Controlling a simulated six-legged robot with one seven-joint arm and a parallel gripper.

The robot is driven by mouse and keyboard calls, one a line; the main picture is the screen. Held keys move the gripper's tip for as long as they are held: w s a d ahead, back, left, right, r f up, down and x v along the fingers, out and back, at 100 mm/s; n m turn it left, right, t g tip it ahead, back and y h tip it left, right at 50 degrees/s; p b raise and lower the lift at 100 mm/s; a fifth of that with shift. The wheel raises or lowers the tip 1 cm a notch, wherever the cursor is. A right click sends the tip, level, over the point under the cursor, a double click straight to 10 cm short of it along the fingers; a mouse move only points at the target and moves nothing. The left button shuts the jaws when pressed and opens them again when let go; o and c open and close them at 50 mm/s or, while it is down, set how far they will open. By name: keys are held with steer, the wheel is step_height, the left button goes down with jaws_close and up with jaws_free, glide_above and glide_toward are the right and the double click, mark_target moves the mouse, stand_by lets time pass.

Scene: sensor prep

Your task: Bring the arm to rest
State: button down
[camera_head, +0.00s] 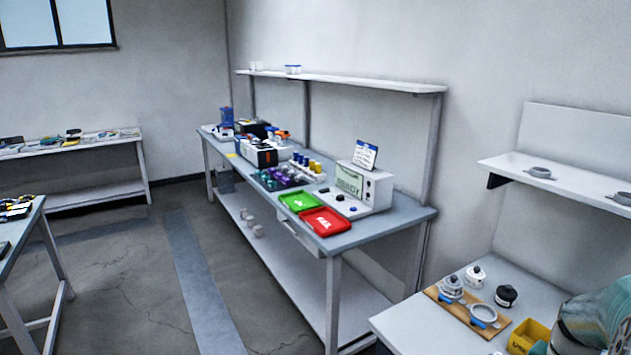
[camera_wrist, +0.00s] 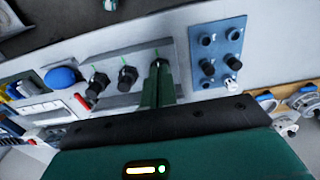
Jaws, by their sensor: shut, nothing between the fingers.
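My gripper (camera_wrist: 160,78) shows in the wrist view as two dark green fingers side by side, shut with nothing between them. Its tips point at a pale panel (camera_wrist: 125,65) with several black knobs, each with a green mark. One knob appears right beyond the fingertips; I cannot tell whether they touch it. In the head view a pale green part of my arm shows at the lower right corner, and the fingers are not visible there.
The wrist view shows a blue plate (camera_wrist: 218,52) with black knobs and a blue dome (camera_wrist: 60,77). In the head view, a wooden board (camera_head: 462,312) with metal parts and a yellow bin (camera_head: 527,338) lie near my arm. A long bench (camera_head: 385,232) holds red and green trays.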

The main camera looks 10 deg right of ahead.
steer(key=w+a+r+n+t+h, duration=0.1)
steer(key=w+a+r+n, duration=0.15)
steer(key=a+r, duration=0.45)
steer(key=w+a+r+n+t+h, duration=0.15)
steer(key=a+r+n, duration=0.25)
steer(key=a, duration=0.7)
steer(key=s+a+r+n+t+y, duration=0.1)
steer(key=s+a+r+n, duration=0.1)
steer(key=a, duration=0.6)
steer(key=s+a+r+n+t+y, duration=0.1)
steer(key=s+a+r+n+t, duration=0.1)
steer(key=s+a+n, duration=0.2)
steer(key=a, duration=0.3)
steer(key=shift+s+a+r+n, duration=0.15)
steer(key=shift+a+r+n, duration=0.05)
steer(key=shift+a+n, duration=0.2)
steer(key=shift+y, duration=0.25)
